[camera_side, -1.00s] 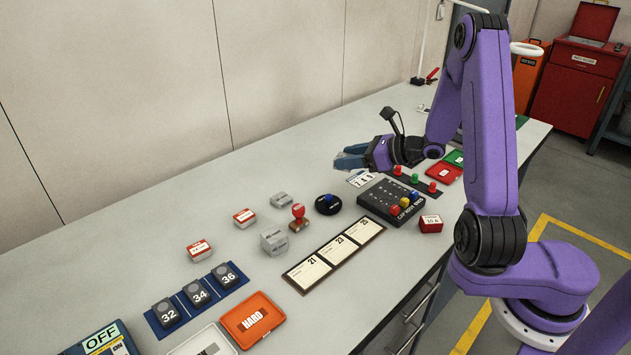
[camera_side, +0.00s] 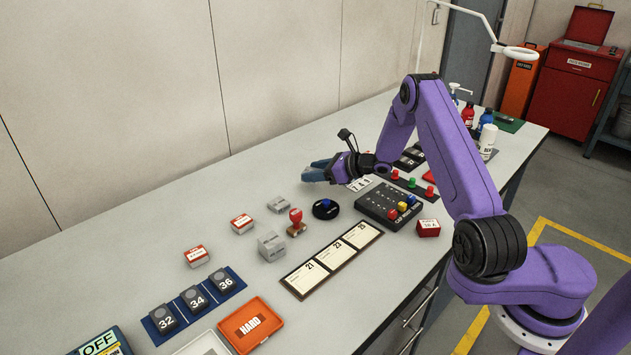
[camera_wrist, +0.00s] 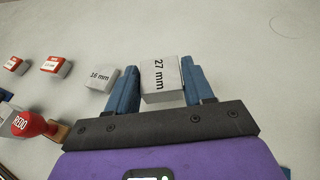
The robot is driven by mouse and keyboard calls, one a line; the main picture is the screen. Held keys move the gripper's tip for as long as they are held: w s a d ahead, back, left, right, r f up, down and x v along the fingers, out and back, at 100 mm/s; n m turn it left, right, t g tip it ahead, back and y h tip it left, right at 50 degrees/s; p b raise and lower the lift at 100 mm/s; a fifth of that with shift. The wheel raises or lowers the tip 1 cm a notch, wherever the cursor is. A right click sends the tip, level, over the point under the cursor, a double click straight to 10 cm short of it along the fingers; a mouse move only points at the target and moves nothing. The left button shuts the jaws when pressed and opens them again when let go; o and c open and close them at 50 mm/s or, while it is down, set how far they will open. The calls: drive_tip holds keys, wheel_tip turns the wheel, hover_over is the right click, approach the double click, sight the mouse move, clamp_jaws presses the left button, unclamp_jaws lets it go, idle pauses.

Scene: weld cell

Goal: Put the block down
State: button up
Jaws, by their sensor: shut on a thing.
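My gripper (camera_wrist: 160,90) is shut on a light grey block marked "27 mm" (camera_wrist: 160,76), which sits between its two blue fingers in the wrist view. In the side view my gripper (camera_side: 316,172) is over the back part of the bench (camera_side: 110,235), behind the round black piece with a blue knob. The held block is hard to make out in the side view. I cannot tell how high it is above the bench.
A grey "16 mm" block (camera_wrist: 101,78) lies left of my gripper, with red-and-white boxes (camera_wrist: 56,65) farther left. A red "REDO" stamp (camera_side: 296,222) stands nearby. The bench's back left is clear.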

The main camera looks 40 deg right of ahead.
drive_tip(key=shift+w+f, duration=0.15)
drive_tip(key=shift+f, duration=1.55)
drive_tip(key=o, duration=1.1)
drive_tip(key=shift+f, duration=0.1)
